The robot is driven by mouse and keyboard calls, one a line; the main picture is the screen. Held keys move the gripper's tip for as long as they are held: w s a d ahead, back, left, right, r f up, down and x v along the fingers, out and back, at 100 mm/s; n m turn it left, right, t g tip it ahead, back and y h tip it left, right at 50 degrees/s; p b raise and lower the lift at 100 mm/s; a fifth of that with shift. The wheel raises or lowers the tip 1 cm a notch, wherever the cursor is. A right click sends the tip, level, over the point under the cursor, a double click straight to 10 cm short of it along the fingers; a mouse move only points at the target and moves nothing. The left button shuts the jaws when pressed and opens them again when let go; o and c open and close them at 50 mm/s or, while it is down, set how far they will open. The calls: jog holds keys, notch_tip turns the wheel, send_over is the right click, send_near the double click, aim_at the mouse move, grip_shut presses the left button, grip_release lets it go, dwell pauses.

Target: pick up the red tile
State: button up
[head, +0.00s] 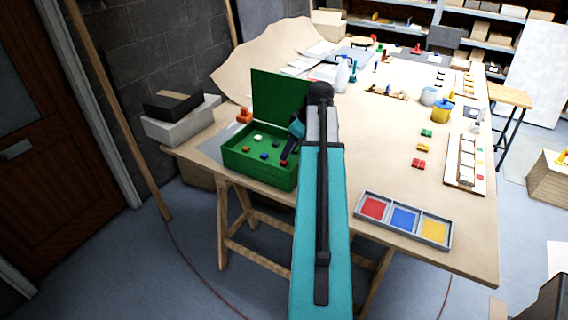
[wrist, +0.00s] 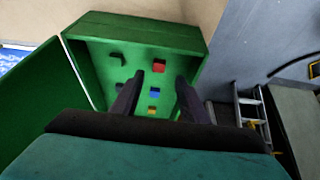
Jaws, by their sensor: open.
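The red tile (wrist: 159,66) lies in the open green box (wrist: 190,42), near the box's far wall in the wrist view. In the head view it shows as a small red patch (head: 284,163) at the box's front right. My gripper (wrist: 159,76) is open and empty above the box. Its two dark fingers point down into the box, with the red tile between and just beyond their tips. In the head view my gripper (head: 288,156) is at the box's right end. I cannot tell the exact height between fingertips and tile.
A blue tile (wrist: 155,93) and a yellow tile (wrist: 152,110) lie in line with the red one. Two dark pieces (wrist: 117,58) lie to the left. The raised green lid (head: 278,95) stands behind. A tray (head: 357,212) with red, blue and yellow compartments sits at the table's front.

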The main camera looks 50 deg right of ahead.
aim_at(286, 162)
jog(key=shift+f, duration=0.1)
jog(key=shift+p+x, duration=0.9)
jog(key=shift+x, duration=0.45)
jog(key=shift+p+x, duration=0.3)
jog(key=shift+x, duration=0.8)
jog(key=shift+d, duration=0.2)
jog(key=shift+c, duration=0.2)
grip_shut()
